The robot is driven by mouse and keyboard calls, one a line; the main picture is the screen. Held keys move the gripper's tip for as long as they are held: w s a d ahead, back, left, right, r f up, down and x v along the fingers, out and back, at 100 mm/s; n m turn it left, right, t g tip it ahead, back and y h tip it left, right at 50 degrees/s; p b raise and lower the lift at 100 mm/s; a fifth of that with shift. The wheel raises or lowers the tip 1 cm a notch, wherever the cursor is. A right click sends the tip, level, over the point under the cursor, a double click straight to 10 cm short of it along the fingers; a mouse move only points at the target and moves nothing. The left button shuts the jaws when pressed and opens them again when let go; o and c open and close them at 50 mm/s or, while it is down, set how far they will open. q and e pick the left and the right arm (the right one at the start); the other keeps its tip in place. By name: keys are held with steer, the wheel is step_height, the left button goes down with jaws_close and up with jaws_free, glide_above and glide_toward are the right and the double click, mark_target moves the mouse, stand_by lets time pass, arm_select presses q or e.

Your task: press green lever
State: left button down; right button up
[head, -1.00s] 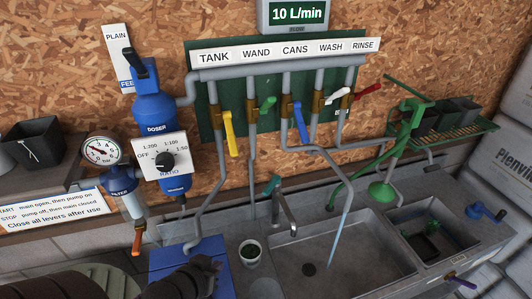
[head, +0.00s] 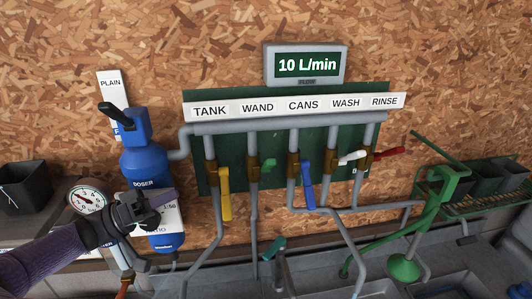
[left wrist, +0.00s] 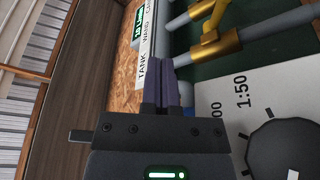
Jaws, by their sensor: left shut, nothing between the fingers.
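The green lever (head: 266,168) sits on the brass valve of the WAND pipe, second from the left in the head view, and points out to the right. My left gripper (head: 170,196) is in front of the ratio dial of the blue doser, left of and lower than the green lever and apart from it. In the left wrist view its purple fingers (left wrist: 165,78) are together with nothing between them. The green lever cannot be made out in the left wrist view. My right gripper is not in view.
The yellow lever (head: 225,194) and the blue lever (head: 307,185) hang down on either side. White (head: 351,156) and red (head: 389,152) levers stick out sideways. The doser (head: 144,160) is by my left gripper. The display (head: 306,66) reads 10 L/min.

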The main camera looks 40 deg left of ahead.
arm_select(q)
glide_toward(268, 165)
steer(key=a, duration=0.4)
steer(key=b+x, duration=0.1)
steer(key=x, duration=1)
steer(key=shift+w+f, duration=0.15)
steer(key=shift+f, duration=0.05)
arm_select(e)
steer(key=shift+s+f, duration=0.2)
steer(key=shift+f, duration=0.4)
arm_select(q)
steer(key=shift+d, duration=0.1)
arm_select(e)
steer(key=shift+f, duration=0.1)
